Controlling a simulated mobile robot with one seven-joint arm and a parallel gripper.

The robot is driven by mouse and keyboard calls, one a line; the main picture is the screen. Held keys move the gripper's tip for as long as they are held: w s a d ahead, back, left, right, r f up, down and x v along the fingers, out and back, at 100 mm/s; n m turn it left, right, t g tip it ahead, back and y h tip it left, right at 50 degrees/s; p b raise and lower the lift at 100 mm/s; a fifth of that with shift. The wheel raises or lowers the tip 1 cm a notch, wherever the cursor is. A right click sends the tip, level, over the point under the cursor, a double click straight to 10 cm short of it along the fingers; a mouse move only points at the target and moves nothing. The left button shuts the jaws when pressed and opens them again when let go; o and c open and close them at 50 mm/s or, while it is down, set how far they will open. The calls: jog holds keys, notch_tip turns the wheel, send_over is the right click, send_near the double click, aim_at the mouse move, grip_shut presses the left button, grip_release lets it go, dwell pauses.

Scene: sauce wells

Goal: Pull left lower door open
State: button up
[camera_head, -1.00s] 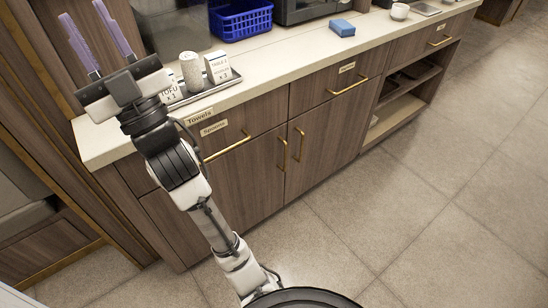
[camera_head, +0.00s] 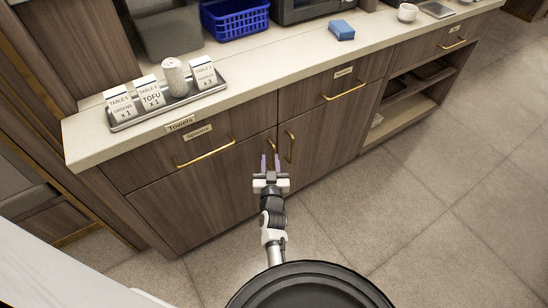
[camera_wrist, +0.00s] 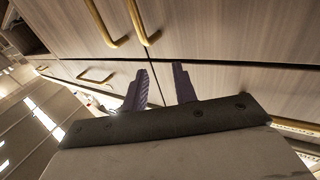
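The left lower door (camera_head: 205,197) is a brown wood-grain panel, shut flush with the cabinet front. The wrist picture appears upside down.
The right door's handle (camera_head: 290,146) stands close beside. Drawers with gold bar handles (camera_head: 206,152) are above the doors. The counter (camera_head: 120,140) bears a tray (camera_head: 190,98) with cards, a blue basket (camera_head: 236,22) and a blue sponge (camera_head: 341,30). The floor (camera_head: 400,200) is clear.

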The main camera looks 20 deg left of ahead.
jog(key=s+d+f+h, duration=0.1)
jog(key=s+d+f, duration=0.3)
jog(key=f, duration=0.5)
jog(key=b+x, duration=0.2)
jog(key=x, duration=0.2)
jog(key=a+b+x, duration=0.1)
jog(key=b+x, duration=0.1)
jog(key=x, duration=0.2)
jog(key=b+x, duration=0.2)
jog(key=x, duration=0.3)
jog(key=shift+s+a+r, duration=0.15)
jog(key=shift+s+r, duration=0.05)
jog(key=shift+r, duration=0.1)
jog(key=shift+c, duration=0.5)
grip_shut()
